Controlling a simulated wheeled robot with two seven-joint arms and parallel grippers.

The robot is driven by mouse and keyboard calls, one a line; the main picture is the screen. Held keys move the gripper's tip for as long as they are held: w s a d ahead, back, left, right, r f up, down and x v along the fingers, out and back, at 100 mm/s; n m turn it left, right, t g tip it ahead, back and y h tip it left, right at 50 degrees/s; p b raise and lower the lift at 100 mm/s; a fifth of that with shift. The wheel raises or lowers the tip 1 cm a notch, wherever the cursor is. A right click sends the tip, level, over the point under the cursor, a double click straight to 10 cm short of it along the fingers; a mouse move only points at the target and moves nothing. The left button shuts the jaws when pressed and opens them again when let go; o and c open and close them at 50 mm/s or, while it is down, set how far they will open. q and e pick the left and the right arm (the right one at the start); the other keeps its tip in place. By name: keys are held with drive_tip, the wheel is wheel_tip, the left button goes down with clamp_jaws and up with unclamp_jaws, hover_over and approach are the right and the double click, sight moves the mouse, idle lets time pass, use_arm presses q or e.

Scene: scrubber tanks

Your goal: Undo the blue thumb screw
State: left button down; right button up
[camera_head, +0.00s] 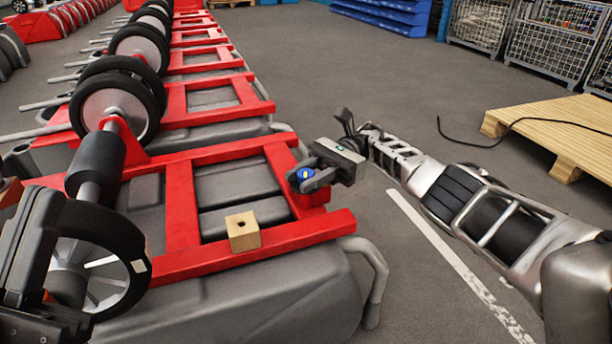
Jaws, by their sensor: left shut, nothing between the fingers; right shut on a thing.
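The blue thumb screw (305,174) sits at the right side of the nearest red frame (183,205), by its far right corner. My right gripper (312,179) reaches in from the right and is shut on the blue thumb screw. The fingers cover part of it, so its thread and seat are hidden. My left arm shows at the lower left edge as a dark gripper body (32,255). Its fingers point down, are shut and hold nothing. It is well apart from the screw.
Grey tanks (230,300) with red frames and black wheels (118,100) run in a row to the back left. A wooden pallet (560,125) lies at right, with wire cages (550,45) behind.

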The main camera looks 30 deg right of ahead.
sight(306, 177)
drive_tip(key=o, duration=1)
drive_tip(key=shift+a+f, duration=0.1)
drive_tip(key=shift+f, duration=0.15)
drive_tip(key=shift+c, duration=0.2)
drive_tip(key=shift+r, duration=0.2)
drive_tip(key=r+p, duration=0.2)
drive_tip(key=s+r+p, duration=0.1)
drive_tip(key=r+p, duration=0.1)
drive_tip(key=shift+s+a+r, duration=0.1)
drive_tip(key=shift+a+r, duration=0.1)
drive_tip(key=shift+r, duration=0.2)
use_arm(q)
wheel_tip(306, 177, down, 12)
drive_tip(key=n+g+y+p, duration=0.5)
drive_tip(key=n+y+p, duration=0.1)
drive_tip(key=n+y, duration=0.3)
drive_tip(key=shift+s+f+n+p, duration=0.15)
drive_tip(key=shift+s+n+p, duration=0.1)
drive_tip(key=shift+n+p, duration=0.15)
use_arm(e)
drive_tip(key=s+a+r, duration=0.5)
drive_tip(key=s+r, duration=0.3)
drive_tip(key=s, duration=0.3)
drive_tip(key=shift+s+a, duration=0.25)
drive_tip(key=shift+a, duration=0.1)
use_arm(q)
drive_tip(key=shift+a, duration=0.1)
